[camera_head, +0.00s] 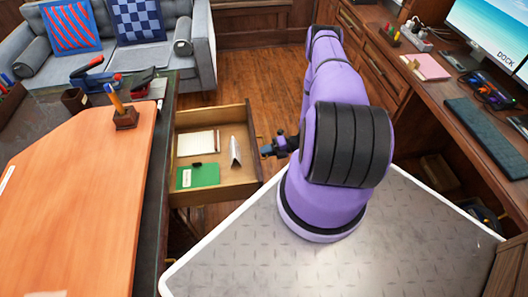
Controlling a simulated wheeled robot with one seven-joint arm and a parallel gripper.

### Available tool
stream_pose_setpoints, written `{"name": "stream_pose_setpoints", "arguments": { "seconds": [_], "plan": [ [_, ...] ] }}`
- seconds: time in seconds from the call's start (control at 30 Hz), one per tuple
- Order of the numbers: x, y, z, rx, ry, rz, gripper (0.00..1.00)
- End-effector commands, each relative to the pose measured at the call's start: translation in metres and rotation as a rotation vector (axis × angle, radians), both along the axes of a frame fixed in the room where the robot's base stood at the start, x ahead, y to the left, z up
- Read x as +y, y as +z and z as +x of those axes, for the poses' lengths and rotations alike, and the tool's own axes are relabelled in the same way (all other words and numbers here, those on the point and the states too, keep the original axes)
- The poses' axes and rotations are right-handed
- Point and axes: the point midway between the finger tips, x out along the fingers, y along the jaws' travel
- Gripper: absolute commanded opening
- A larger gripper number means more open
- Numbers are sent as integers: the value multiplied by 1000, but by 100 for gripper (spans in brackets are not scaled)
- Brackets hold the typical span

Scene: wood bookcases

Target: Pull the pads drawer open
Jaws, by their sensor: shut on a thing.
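The pads drawer (216,195) is a wooden drawer pulled out from the side of the desk at the left, with its inside in view. It holds a cream pad (198,143), a green pad (197,177) and a small grey folded piece (235,152). My gripper (267,150) is at the outer face of the drawer front, near its middle, shut on the drawer's handle. The handle itself is hidden by the drawer front and my gripper.
The desk (85,205) has an orange top with a pen holder (125,118) near its edge. A grey sofa (200,45) stands behind. A second desk with a keyboard (487,137) runs along the right. Wood floor (240,88) is clear beyond the drawer.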

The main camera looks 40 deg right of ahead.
Motion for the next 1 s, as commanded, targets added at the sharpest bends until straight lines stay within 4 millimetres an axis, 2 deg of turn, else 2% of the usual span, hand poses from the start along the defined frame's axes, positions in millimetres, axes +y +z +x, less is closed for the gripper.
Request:
{"name": "stream_pose_setpoints", "arguments": {
  "seconds": [0.1, 0.13, 0.2, 0.23, 0.5, 0.63, 1.0],
  "plan": [
    [-1, 0, 1, -1, -2, -2, 0],
    [-1, 0, 1, -1, -2, -2, 16],
    [-1, 0, 1, -1, -2, -2, 32],
    [-1, 0, 1, -1, -2, -2, 35],
    [-1, 0, 0, 0, -1, -2, 35],
    [-8, 2, -4, -1, -2, -2, 35],
    [-59, 15, -41, -1, -4, -3, 35]
  ]
}}
